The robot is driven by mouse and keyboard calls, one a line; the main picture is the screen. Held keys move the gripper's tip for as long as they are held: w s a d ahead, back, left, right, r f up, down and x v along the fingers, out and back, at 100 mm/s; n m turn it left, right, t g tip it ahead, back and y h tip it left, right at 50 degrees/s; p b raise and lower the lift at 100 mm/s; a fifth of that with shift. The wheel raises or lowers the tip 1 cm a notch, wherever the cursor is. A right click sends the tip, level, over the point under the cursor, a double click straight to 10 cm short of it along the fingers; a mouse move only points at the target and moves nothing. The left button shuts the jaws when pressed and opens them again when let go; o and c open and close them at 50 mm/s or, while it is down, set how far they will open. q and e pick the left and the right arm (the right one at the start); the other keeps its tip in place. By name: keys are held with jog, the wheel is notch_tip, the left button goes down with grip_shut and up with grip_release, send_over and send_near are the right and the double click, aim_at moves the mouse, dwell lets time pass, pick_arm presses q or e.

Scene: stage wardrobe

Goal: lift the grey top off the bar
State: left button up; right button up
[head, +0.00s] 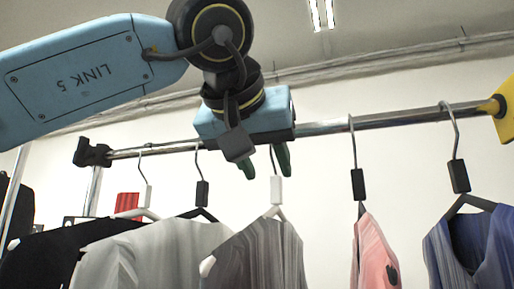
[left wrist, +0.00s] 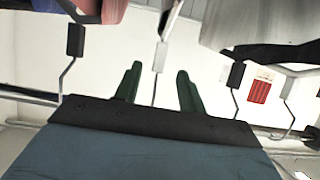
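The grey streaked top (head: 262,255) hangs from the bar (head: 395,117) on a hanger with a white block (head: 276,190) below its wire hook. My left gripper (head: 264,165) is at bar height, in front of the bar, above that white block. Its two green fingers are apart. In the left wrist view the hook wire of the white-block hanger (left wrist: 160,57) shows between the fingertips (left wrist: 159,78), with a gap on each side. The gripper body hides the top of the hook in the head view. My right gripper is in neither view.
A light grey garment (head: 150,255) and a black one (head: 60,255) hang to the left. A pink garment (head: 372,255) and a blue one (head: 475,250) hang to the right. A yellow fitting (head: 503,108) is at the bar's right. A red object (head: 127,203) is behind.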

aim_at(275, 168)
pick_arm(q)
jog(key=p+x, duration=0.1)
jog(key=x, duration=0.3)
jog(key=shift+w, duration=0.1)
jog(key=shift+p+x, duration=0.6)
jog(key=shift+x, duration=0.55)
jog(key=shift+f, duration=0.1)
grip_shut()
jog(key=shift+r+p, duration=1.8)
jog(key=shift+p, duration=0.15)
